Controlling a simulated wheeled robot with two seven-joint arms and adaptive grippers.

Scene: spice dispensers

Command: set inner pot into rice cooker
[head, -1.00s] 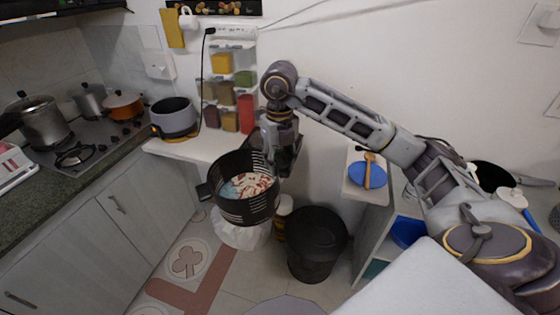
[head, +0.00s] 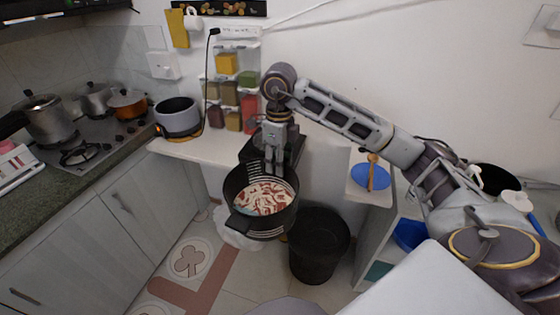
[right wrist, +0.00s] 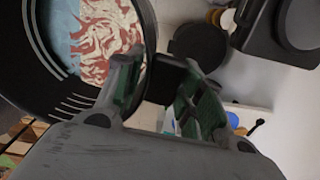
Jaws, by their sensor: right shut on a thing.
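The black inner pot (head: 258,228) hangs in the air in front of the small white counter, its open top facing up and toward me. A red and white marbled surface shows inside it, with some blue in the right wrist view. My right gripper (head: 276,168) is shut on the pot's dark side handle (right wrist: 167,82), with a finger on each side. The rice cooker (head: 178,118), grey with a dark inside and an orange light, stands open on the counter, left of the pot and apart from it. My left gripper is not in view.
A spice rack (head: 233,90) hangs on the wall right of the rice cooker. A thin black cable (head: 207,72) runs down beside it. A black bin (head: 319,245) stands on the floor below and right of the pot. A stove with pots (head: 125,104) is at left.

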